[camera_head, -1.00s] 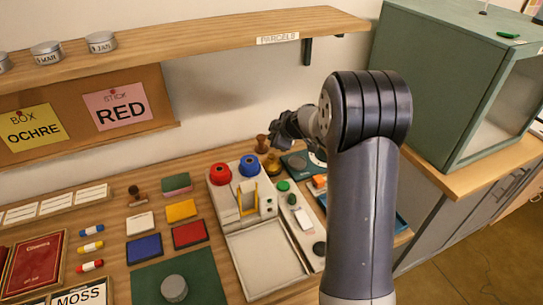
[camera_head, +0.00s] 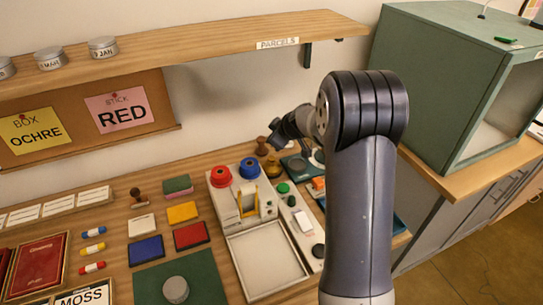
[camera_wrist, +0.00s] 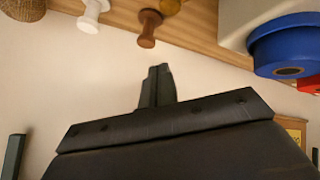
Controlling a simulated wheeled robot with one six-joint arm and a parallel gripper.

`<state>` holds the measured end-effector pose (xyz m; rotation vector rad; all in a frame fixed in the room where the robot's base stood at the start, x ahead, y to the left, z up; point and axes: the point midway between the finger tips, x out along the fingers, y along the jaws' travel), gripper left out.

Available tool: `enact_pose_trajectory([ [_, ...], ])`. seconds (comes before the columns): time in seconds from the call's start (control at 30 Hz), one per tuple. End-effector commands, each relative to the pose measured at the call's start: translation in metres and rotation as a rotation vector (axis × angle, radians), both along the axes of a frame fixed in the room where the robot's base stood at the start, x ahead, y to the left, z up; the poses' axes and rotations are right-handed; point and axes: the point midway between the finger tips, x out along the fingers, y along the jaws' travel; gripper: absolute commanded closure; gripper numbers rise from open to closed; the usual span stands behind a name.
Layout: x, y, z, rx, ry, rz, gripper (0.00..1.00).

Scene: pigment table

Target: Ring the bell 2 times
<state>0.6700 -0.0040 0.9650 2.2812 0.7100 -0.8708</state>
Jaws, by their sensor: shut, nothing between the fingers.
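A small brass-coloured object that looks like the bell (camera_head: 273,167) stands at the back of the table, just right of the blue-topped roll. In the wrist view only part of a gold-coloured piece (camera_wrist: 170,5) shows at the top edge; the rest is cut off. My gripper (camera_head: 273,141) is above and slightly behind it in the head view, apparently apart from it. In the wrist view my gripper (camera_wrist: 157,78) has its fingers together, with nothing between them. A brown wooden stamp handle (camera_wrist: 148,28) is near the fingertips there.
A brown stamp (camera_head: 262,146) stands close to the bell. The dispenser with red (camera_head: 220,176) and blue (camera_head: 249,167) rolls is left of it, and a dark green pad (camera_head: 297,166) is right. The parcels shelf (camera_head: 180,48) overhangs the back.

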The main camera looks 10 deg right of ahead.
Motion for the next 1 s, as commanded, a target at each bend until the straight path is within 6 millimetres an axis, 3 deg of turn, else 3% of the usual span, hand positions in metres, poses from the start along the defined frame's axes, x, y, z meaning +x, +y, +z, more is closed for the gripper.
enact_pose_trajectory([
  [1.0,0.003,0.003,0.031,0.663,0.350,-0.915,1.00],
])
